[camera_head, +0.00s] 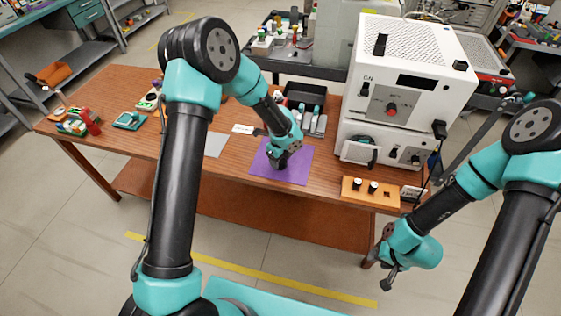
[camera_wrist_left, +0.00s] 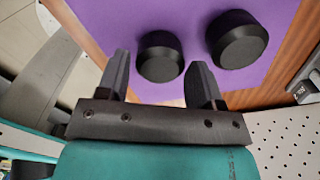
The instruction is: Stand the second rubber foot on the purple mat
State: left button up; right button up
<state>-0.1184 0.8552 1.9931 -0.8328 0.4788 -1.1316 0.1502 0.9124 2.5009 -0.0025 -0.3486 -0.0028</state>
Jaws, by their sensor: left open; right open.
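The purple mat (camera_head: 302,175) lies on the wooden table, and it fills the upper part of the left wrist view (camera_wrist_left: 100,18). Two short black rubber feet stand upright on it, apart. One foot (camera_wrist_left: 160,57) is between the fingertips of my left gripper (camera_wrist_left: 159,62), which is open low over the mat; contact cannot be told. The other foot (camera_wrist_left: 238,38) is to the right, outside the fingers. In the head view my left gripper (camera_head: 281,162) hides the feet. My right gripper (camera_head: 387,279) is open and empty, in front of the table at the right.
An orange block (camera_head: 350,194) with two small round pieces is right of the mat. A white instrument (camera_head: 410,75) stands behind it. A black tray (camera_head: 305,95) is at the back. A grey sheet (camera_head: 215,145) lies left of the mat.

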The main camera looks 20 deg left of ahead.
pick_arm(q)
notch_tip(320, 180, up, 10)
dwell(0.4)
jog(key=shift+r, duration=0.1)
